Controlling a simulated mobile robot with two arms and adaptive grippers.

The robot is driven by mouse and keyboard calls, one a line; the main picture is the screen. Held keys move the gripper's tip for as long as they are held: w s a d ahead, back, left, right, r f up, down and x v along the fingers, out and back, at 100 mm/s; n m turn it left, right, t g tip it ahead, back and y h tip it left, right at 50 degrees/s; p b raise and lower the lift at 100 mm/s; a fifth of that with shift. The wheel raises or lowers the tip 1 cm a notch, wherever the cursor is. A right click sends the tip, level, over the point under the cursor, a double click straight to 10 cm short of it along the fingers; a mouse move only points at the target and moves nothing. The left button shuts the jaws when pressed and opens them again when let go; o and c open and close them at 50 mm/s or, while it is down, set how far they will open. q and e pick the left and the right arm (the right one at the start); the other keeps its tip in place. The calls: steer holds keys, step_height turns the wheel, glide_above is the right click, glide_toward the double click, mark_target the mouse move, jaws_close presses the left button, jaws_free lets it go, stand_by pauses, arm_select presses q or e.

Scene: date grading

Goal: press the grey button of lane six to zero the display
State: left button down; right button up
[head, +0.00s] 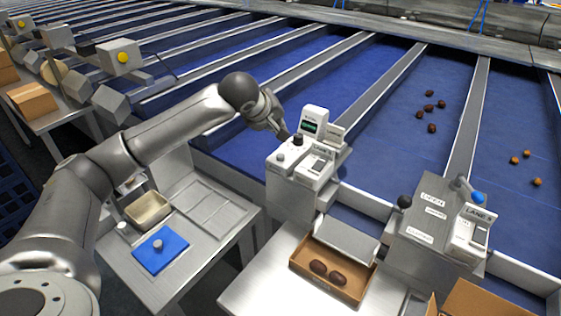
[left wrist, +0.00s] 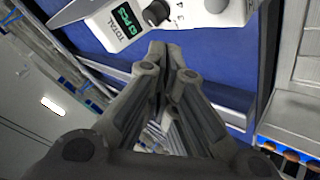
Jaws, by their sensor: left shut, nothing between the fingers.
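A white console (head: 290,165) with a raised display (head: 313,122) stands at the edge of the blue lanes in the head view. The display glows green; in the left wrist view the display (left wrist: 127,20) sits beside the word TOTAL, with a digit reading and PCS. A dark round knob (head: 297,140) stands on the console and also shows in the left wrist view (left wrist: 156,12). A small grey round part (head: 281,157) lies on its front left; I cannot tell whether it is the button. My left gripper (head: 285,133) is shut and empty, close above the console by the knob. Contact cannot be told.
A second console (head: 465,235) with a LANE label and blue knob (head: 478,198) stands to the right. A cardboard box (head: 300,262) with dates sits in front. A blue mat (head: 175,262) and a tan tray (head: 148,222) lie on the left bench.

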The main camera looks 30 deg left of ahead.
arm_select(q)
steer(key=b, duration=0.3)
glide_above(277, 154)
step_height(277, 154, down, 5)
steer(key=shift+w+r, duration=0.1)
steer(key=shift+f, duration=0.4)
arm_select(e)
steer(key=shift+s+d+f, duration=0.1)
steer(key=shift+s+f, duration=0.2)
steer(key=shift+f, duration=0.45)
steer(key=shift+s+d+f, duration=0.1)
steer(key=shift+s+f, duration=0.2)
steer(key=shift+f, duration=0.45)
steer(key=shift+s+d+f, duration=0.1)
steer(key=shift+s+f, duration=0.2)
steer(key=shift+f, duration=0.45)
steer(key=shift+s, duration=0.1)
arm_select(q)
steer(key=shift+f, duration=0.4)
arm_select(e)
steer(key=shift+a, duration=0.15)
